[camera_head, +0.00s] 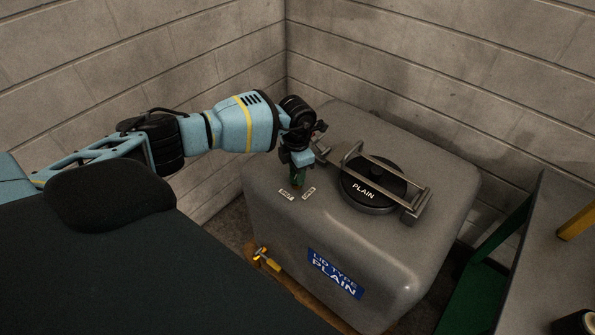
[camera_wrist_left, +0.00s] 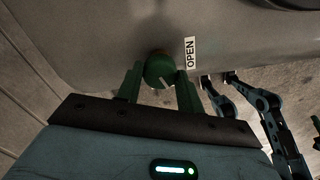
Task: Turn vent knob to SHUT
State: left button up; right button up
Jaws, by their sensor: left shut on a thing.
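The vent knob (camera_wrist_left: 160,71) is round and green with a pale pointer line, on top of the grey tank (camera_head: 272,212). My left gripper (camera_wrist_left: 160,88) is shut on the knob, with one green finger on each side of it. In the head view my left gripper (camera_head: 297,180) points down at the tank's top and mostly hides the knob. A white OPEN label (camera_wrist_left: 190,53) lies just right of the knob in the wrist view. Two small labels (camera_head: 308,192) sit beside the gripper in the head view; their words are too small to read.
A black lid (camera_head: 375,204) marked PLAIN sits under a metal bar frame (camera_head: 416,207) right of the gripper. A yellow-handled tap (camera_head: 268,261) is on the tank's front. Block walls stand close behind. A grey table (camera_head: 550,235) is at right.

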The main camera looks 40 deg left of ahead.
pick_arm(q)
jog(key=shift+m+b, duration=0.4)
jog(key=shift+m, duration=1.6)
jog(key=shift+r, duration=0.1)
jog(key=o, duration=1)
notch_tip(320, 180, up, 8)
jog(key=shift+f, duration=0.1)
